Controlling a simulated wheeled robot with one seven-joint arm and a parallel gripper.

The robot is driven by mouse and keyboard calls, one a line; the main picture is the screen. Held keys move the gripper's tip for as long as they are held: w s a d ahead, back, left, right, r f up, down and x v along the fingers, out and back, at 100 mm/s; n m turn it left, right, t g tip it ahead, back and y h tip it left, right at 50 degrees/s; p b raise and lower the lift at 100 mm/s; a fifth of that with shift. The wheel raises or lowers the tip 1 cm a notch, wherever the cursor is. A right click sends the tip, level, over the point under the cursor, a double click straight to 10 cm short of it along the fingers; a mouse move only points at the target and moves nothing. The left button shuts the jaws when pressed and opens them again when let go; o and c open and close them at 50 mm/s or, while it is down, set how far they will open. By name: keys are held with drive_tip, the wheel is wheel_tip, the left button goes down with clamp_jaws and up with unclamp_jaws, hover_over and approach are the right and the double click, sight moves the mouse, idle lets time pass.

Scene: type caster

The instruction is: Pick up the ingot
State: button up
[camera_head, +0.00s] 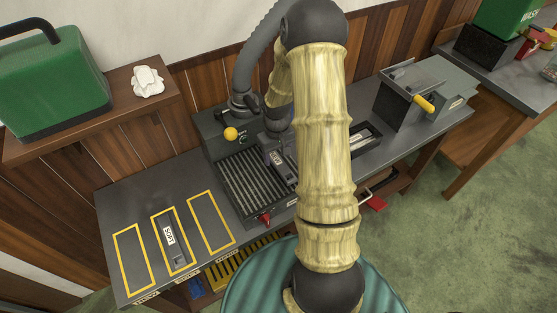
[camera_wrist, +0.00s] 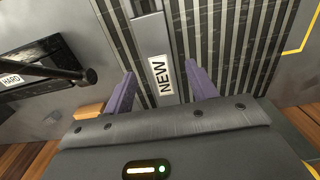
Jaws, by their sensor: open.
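A grey bar-shaped ingot labelled NEW (camera_wrist: 150,36) lies along the ribbed dark grate; its label also shows in the head view (camera_head: 277,158). My gripper (camera_wrist: 163,88) is open, with one purple finger on each side of the labelled end of the ingot. I cannot tell whether the fingers touch it. In the head view my arm hides part of the ingot and most of the gripper.
The grate (camera_head: 245,188) belongs to a dark machine with a yellow knob (camera_head: 231,133). A bar labelled SOFT (camera_head: 169,236) lies in the middle yellow outline at left. A black rod (camera_wrist: 50,70) and a HARD label (camera_wrist: 12,79) are left in the wrist view.

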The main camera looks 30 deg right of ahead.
drive_tip(key=shift+a+f, duration=0.15)
drive_tip(key=shift+f, duration=0.8)
clamp_jaws()
drive_tip(key=shift+r, duration=0.1)
idle(0.9)
